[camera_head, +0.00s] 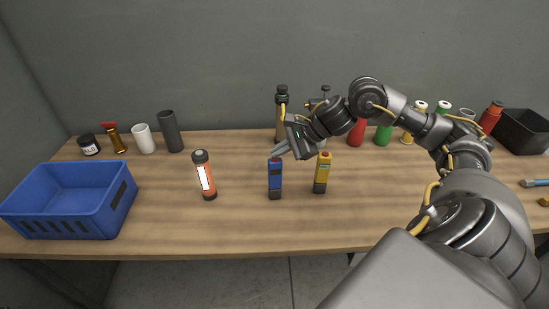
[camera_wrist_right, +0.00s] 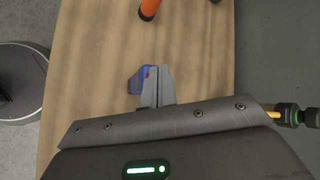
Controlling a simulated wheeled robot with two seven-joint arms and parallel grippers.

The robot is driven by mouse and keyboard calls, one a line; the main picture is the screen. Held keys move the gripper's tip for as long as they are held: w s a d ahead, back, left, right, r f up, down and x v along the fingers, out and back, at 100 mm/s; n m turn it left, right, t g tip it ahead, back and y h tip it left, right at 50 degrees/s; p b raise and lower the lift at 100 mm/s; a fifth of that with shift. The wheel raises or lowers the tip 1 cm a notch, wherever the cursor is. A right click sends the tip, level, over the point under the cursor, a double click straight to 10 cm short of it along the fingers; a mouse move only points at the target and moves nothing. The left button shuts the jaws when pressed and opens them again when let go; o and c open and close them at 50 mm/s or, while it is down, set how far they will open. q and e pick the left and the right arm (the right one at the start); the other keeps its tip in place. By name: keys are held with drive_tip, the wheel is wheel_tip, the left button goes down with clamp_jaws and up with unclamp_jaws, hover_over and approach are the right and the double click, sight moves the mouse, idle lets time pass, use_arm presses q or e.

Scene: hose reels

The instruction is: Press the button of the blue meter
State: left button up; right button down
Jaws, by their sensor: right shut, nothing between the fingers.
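The blue meter (camera_head: 275,181) stands upright on the wooden table, near the middle. My right gripper (camera_head: 279,152) is shut and empty, its fingertips right at the top of the blue meter. A yellow meter (camera_head: 322,174) with a red top stands just to the right. My left gripper is not in view.
An orange flashlight (camera_head: 204,176) stands to the left of the blue meter. A blue crate (camera_head: 70,205) is at the left, and a black bin (camera_head: 522,130) at the far right. Bottles and cups line the back. The front middle of the table (camera_head: 240,230) is clear.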

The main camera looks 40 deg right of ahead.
sight(279, 160)
drive_tip(key=shift+r, duration=0.45)
drive_tip(key=shift+r, duration=0.1)
wheel_tip(279, 160, up, 6)
drive_tip(key=p, duration=0.4)
idle(0.4)
